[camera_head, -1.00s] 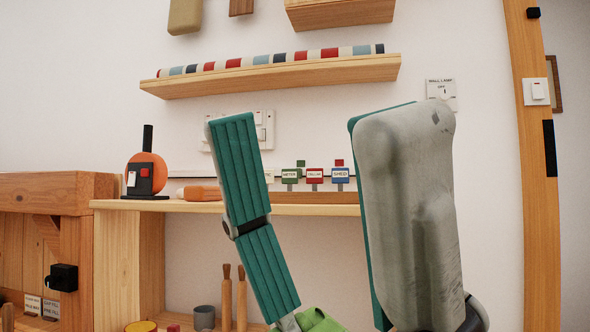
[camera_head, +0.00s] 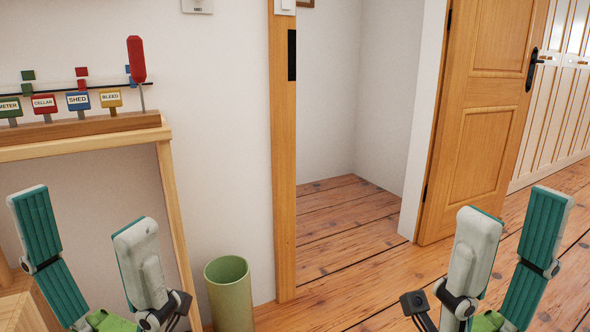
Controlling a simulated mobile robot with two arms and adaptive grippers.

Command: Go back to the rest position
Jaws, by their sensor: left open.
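My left gripper (camera_head: 88,240) is at the lower left, with its two teal-padded fingers spread apart and nothing between them. It appears in front of the wooden shelf unit. My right gripper (camera_head: 512,240) is at the lower right, with its fingers also spread and nothing between them. It appears over the plank floor in front of the open door. The lower parts of both grippers are cut off by the bottom edge.
A wooden shelf (camera_head: 90,136) at left carries labelled tags and a red-handled screwdriver (camera_head: 136,62). A green bin (camera_head: 229,292) stands by the wall. A doorway with an open wooden door (camera_head: 485,120) is at right. The plank floor (camera_head: 350,240) there is clear.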

